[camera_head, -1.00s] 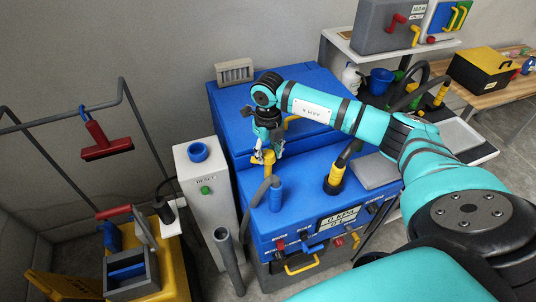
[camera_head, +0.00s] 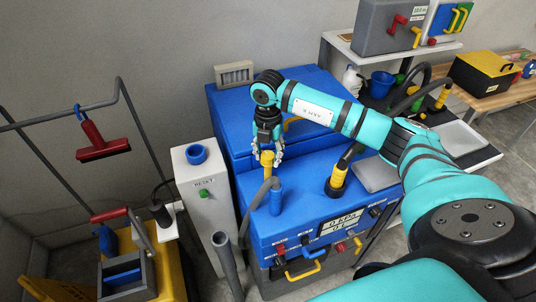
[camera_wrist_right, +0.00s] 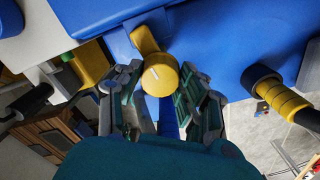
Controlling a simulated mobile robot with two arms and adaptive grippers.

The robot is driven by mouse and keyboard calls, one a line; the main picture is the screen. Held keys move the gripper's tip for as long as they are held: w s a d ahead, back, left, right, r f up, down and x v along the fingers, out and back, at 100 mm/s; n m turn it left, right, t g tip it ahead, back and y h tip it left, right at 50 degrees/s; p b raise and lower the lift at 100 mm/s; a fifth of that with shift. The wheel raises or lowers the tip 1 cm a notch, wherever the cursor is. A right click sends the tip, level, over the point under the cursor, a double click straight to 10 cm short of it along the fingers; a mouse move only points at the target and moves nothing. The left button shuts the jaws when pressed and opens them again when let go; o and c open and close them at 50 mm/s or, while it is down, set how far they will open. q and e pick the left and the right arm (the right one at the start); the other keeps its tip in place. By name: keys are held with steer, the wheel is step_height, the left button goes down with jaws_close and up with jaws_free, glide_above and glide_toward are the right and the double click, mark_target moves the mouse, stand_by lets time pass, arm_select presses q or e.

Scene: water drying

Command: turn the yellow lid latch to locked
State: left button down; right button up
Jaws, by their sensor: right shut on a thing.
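The yellow lid latch (camera_head: 267,157) is on the blue machine (camera_head: 310,190), near its left side by the raised blue lid section. In the right wrist view the latch (camera_wrist_right: 160,78) shows a round end with a white mark and an arm pointing up and slightly left. My right gripper (camera_head: 267,150) comes down on the latch from above. Its fingers (camera_wrist_right: 162,98) lie on both sides of the round end and are shut on it. In the head view the fingers partly hide the latch. My left gripper is out of view.
A blue upright fitting (camera_head: 276,198) with a grey hose stands just in front of the latch. A yellow-and-black hose fitting (camera_head: 336,180) stands to the right. A grey post with a green button (camera_head: 204,193) is close on the left.

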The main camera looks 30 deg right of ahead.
steer(key=shift+r+m, duration=0.1)
steer(key=shift+m, duration=0.9)
steer(key=o, duration=1.1)
steer(key=shift+o, duration=0.2)
step_height(320, 180, up, 12)
